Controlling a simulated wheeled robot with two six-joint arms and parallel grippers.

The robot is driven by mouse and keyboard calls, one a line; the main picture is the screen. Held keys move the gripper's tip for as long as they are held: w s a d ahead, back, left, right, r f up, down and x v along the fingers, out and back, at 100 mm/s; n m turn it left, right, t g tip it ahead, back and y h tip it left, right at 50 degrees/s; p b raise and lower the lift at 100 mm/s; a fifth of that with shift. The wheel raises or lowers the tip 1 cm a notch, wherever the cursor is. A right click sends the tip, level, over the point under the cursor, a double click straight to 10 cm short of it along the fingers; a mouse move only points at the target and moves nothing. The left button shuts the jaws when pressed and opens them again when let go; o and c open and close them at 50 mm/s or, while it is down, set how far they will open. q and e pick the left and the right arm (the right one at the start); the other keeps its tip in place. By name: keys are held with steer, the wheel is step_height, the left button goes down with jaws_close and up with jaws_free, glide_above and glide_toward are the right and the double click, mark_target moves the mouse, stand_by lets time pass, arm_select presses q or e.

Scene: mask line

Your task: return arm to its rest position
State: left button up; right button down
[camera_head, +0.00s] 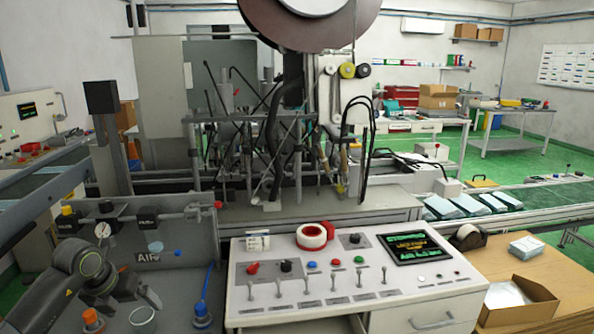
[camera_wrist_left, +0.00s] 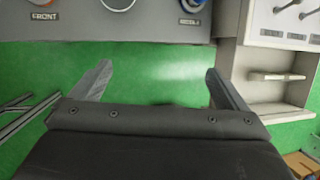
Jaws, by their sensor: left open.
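My left arm comes in at the lower left of the head view. It is bent, with its dark gripper (camera_head: 149,294) in front of the grey air panel (camera_head: 185,262). In the left wrist view the two fingers of the left gripper (camera_wrist_left: 158,84) stand wide apart. Only green floor (camera_wrist_left: 155,75) shows between them, so it is empty and touches nothing. My right arm and gripper are not in view.
The white control panel (camera_head: 440,283) with toggle switches stands right of the arm.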

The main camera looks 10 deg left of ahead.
arm_select(q)
steer(key=d+f+n+t+h, duration=0.3)
steer(key=d+f+n+h, duration=0.2)
steer(key=d+f+h, duration=0.55)
steer(key=s+a+f+n+t+y, duration=0.25)
steer(key=s+f+n+y, duration=0.2)
steer(key=f+n, duration=0.5)
steer(key=s+a+f+n+t+y, duration=0.25)
steer(key=s+f+n+y, duration=0.35)
steer(key=f, duration=0.7)
steer(key=s+d+f+n+g+y, duration=0.25)
steer(key=s+f+n+g, duration=0.45)
steer(key=s+f, duration=0.95)
steer(key=s+d+f+n+g, duration=0.2)
steer(key=s+d+n, duration=0.1)
steer(key=s, duration=0.6)
steer(key=s+d+f+n+g, duration=0.2)
steer(key=s+d+f+n, duration=0.1)
steer(key=s, duration=0.7)
steer(key=shift+s+d+f+h+p, duration=0.25)
steer(key=shift+d+f+h+p, duration=0.1)
steer(key=shift+d, duration=0.15)
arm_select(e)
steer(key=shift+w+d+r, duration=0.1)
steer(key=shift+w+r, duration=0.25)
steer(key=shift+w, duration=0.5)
arm_select(q)
steer(key=shift+c, duration=0.3)
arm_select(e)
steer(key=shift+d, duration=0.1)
